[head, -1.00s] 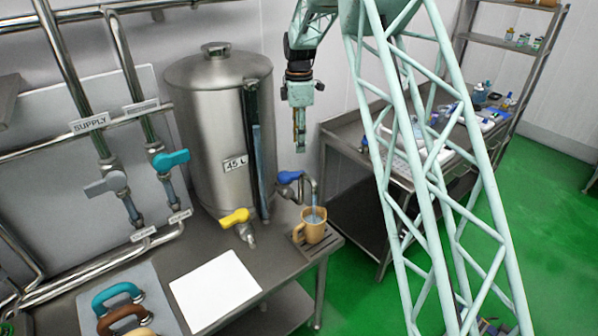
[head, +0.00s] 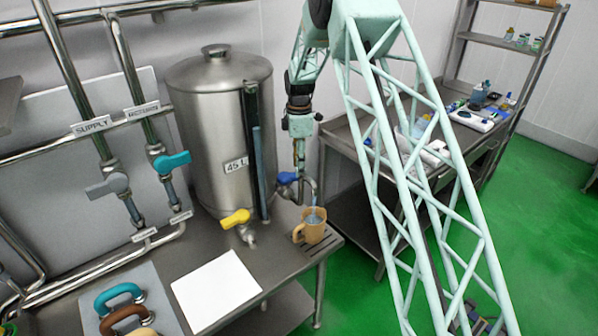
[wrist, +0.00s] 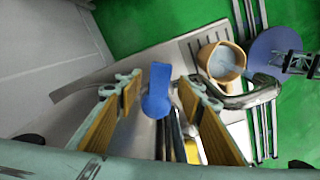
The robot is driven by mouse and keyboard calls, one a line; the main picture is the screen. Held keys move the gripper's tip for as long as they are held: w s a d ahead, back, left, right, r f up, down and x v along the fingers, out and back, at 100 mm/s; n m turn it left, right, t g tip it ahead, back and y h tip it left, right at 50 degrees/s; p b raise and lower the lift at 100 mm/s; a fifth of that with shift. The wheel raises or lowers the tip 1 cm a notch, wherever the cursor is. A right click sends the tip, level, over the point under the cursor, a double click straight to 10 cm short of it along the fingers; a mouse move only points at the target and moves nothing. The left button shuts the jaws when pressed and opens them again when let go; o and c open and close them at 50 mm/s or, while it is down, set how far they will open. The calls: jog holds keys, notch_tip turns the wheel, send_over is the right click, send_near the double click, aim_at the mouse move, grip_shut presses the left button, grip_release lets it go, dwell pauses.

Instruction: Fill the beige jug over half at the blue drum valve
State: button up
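The beige jug (head: 311,228) stands upright on a slotted drip grate under the curved metal spout of the steel drum (head: 212,130). Bluish liquid shows inside the jug, also in the wrist view (wrist: 218,78); its exact level is hard to judge. A pale stream seems to join spout and jug. The blue valve handle (head: 287,178) sits at the spout's base. My gripper (head: 299,168) points down just above it. In the wrist view, its yellow-padded fingers (wrist: 160,92) are apart, with the blue handle (wrist: 157,88) between them in the picture; contact is not visible.
A yellow-handled valve (head: 236,218) is left of the blue one on the drum. A white sheet (head: 215,288) lies on the steel bench. Teal, brown and yellow handles (head: 122,310) are at the front left. Supply pipes line the wall. A cluttered side table (head: 345,130) stands behind my arm.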

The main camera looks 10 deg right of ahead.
jog(key=shift+f, duration=1.55)
jog(key=c, duration=1.1)
jog(key=shift+c, duration=0.2)
